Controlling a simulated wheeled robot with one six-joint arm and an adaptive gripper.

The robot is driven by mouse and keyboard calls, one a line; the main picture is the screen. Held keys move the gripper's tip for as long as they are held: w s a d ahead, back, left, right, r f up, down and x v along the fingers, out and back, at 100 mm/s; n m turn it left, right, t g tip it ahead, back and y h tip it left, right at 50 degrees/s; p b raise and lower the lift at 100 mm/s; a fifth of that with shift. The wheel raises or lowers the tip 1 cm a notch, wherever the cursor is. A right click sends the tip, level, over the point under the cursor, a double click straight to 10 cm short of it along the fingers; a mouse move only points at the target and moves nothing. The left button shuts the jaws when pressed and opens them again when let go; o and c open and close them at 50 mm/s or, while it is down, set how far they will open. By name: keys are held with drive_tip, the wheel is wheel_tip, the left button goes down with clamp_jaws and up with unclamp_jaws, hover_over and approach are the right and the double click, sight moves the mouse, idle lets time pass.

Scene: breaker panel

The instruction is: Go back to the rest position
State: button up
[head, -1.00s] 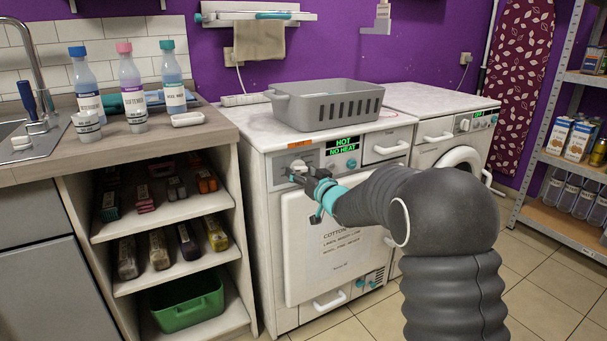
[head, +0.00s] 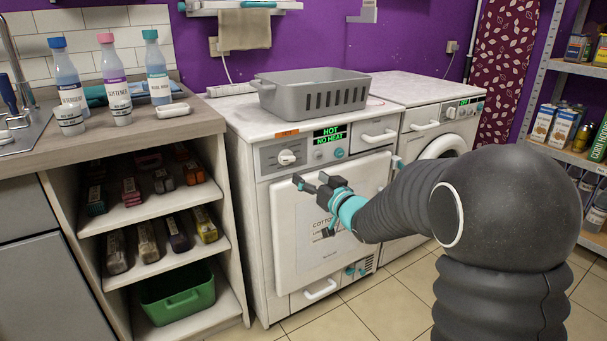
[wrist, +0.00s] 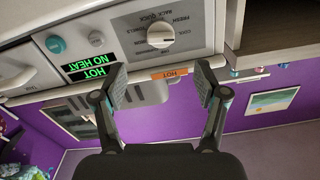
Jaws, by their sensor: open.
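My gripper (head: 311,184) is open and empty in the head view, in front of the white dryer door (head: 292,238) and below the control panel. In the wrist view its two fingers (wrist: 162,88) stand wide apart with nothing between them. The dryer's program knob (head: 287,158) is clear of the fingers; it also shows in the wrist view (wrist: 160,35), upside down. The dryer display (head: 328,135) reads "HOT" and "NO HEAT" in green. An orange "HOT" label (head: 287,133) sits above the knob. Part of the notice on the door is hidden behind my gripper.
A grey basket (head: 312,97) stands on top of the dryer. A second machine (head: 440,130) stands to the right, partly behind my arm. A counter with bottles (head: 114,85) and open shelves (head: 160,210) is at the left. Tiled floor (head: 345,325) shows in front.

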drive_tip(key=shift+s+d, duration=0.2)
drive_tip(key=shift+s, duration=0.1)
drive_tip(key=d+f+m+g+h, duration=0.1)
drive_tip(key=d+f+g+h, duration=0.2)
drive_tip(key=d+f+h, duration=0.55)
drive_tip(key=s+d+f+m+g+h, duration=0.1)
drive_tip(key=s+d+f+g, duration=0.3)
drive_tip(key=s, duration=0.5)
drive_tip(key=s+d+r+m, duration=0.1)
drive_tip(key=s+r, duration=0.2)
drive_tip(key=s, duration=0.7)
drive_tip(key=s+d+r+g, duration=0.1)
drive_tip(key=s+r, duration=0.2)
drive_tip(key=s, duration=0.7)
drive_tip(key=s+d+r+m+g, duration=0.1)
drive_tip(key=s+d+r, duration=0.1)
drive_tip(key=s, duration=0.9)
drive_tip(key=shift+r+m, duration=0.3)
drive_tip(key=shift+r, duration=0.1)
